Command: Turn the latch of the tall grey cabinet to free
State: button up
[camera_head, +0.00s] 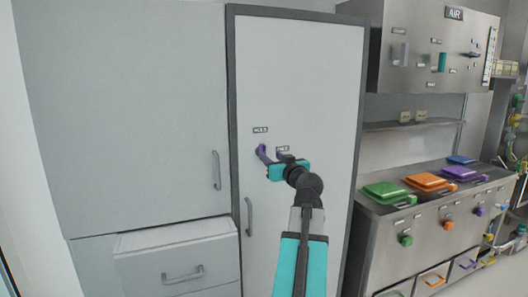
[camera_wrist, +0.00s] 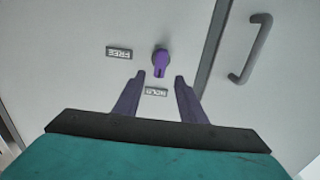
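The tall grey cabinet (camera_head: 304,70) has a pale door in a dark frame. Its purple latch (camera_wrist: 160,63) shows in the wrist view, with its lever end pointing at the HOLD label (camera_wrist: 156,92). The FREE label (camera_wrist: 118,52) lies to the left of the latch there. My gripper (camera_wrist: 158,77) is open, its two purple fingers spread and nothing between them. The fingertips are just short of the latch in that picture, one to each side. In the head view my gripper (camera_head: 271,157) is at the latch; purple fingers and purple latch are hard to tell apart.
The cabinet's door handle (camera_head: 249,216) is below the latch. A neighbouring pale cabinet with a handle (camera_head: 216,170) stands at left, above a drawer (camera_head: 178,254) that juts out. At right is a steel counter (camera_head: 410,220) with several coloured lids.

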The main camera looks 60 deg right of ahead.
aim_at(264, 151)
jog(key=shift+p+x, duration=0.95)
jog(key=shift+x, duration=2.95)
grip_shut()
